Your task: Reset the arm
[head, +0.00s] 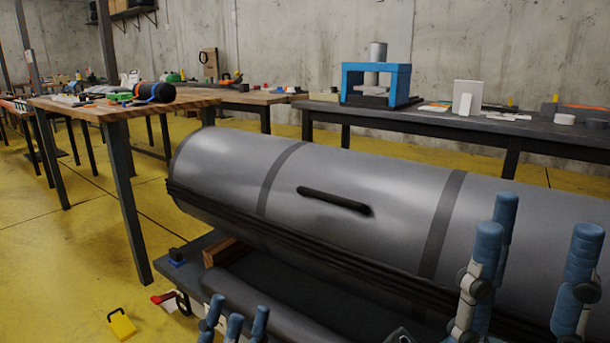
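My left gripper (236,316) shows at the bottom, left of centre. Its blue fingers point up and stand apart with nothing between them. My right gripper (540,245) is larger in view at the lower right. Its blue and grey fingers point up, spread with a wide gap and nothing held. Both are in front of a large grey inflatable tube (380,185) with dark bands and a black handle (335,201). I cannot tell whether any finger touches the tube. My arms behind the fingers are mostly cut off by the bottom edge.
The tube lies over a dark low stand (192,262). A yellow object (121,324) and a red-headed tool (164,297) lie at lower left. A wooden table (112,110) stands at left. A dark bench (450,122) carries a blue press (376,84). Yellow floor is open at left.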

